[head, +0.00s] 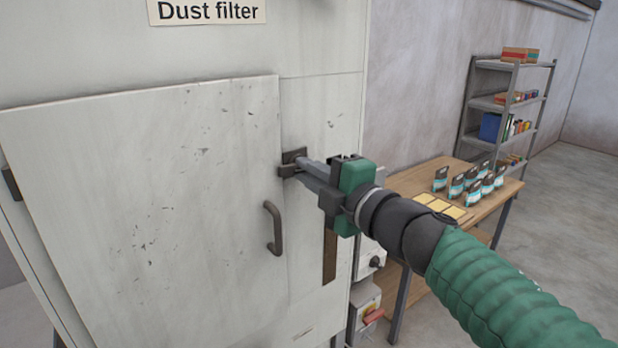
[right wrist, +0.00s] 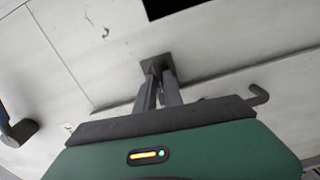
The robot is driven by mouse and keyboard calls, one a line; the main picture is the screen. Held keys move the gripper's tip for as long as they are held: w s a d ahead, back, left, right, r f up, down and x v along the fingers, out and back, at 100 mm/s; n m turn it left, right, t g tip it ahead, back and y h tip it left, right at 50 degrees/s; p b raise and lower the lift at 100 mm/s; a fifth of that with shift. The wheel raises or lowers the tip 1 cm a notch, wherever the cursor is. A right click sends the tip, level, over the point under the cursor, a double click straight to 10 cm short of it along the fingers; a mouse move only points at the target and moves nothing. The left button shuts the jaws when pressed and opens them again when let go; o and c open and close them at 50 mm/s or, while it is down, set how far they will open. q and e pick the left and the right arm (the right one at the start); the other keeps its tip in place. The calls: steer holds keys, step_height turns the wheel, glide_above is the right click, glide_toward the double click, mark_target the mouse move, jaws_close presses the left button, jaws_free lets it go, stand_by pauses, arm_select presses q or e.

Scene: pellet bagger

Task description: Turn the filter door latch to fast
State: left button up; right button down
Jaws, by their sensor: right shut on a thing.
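The filter door latch (head: 292,157) is a small dark piece on the pale dust filter cabinet, just right of the filter door's edge. The filter door (head: 150,200) is a pale, scuffed panel with a dark handle (head: 273,228); it appears to lie against the cabinet front. My right gripper (head: 304,166) reaches in from the right and is shut on the latch. In the right wrist view, its fingers (right wrist: 158,76) come together at the latch's dark square plate (right wrist: 153,62). The fingers hide most of the latch, so I cannot tell its angle. My left gripper is out of view.
A "Dust filter" label (head: 207,11) is above the door. To the right, a wooden table (head: 410,180) holds several pouches (head: 473,190) and yellow cards. A control box with a knob (head: 375,262) is below my right arm. A shelf rack (head: 505,100) stands farther back.

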steer(key=shift+f+n, duration=0.35)
steer(key=shift+n, duration=0.25)
steer(key=c, duration=1.6)
jaws_free()
steer(key=shift+o, duration=0.7)
steer(key=shift+w+r, duration=0.1)
steer(key=shift+r, duration=0.05)
steer(key=p+v, duration=1.5)
steer(key=v, duration=0.2)
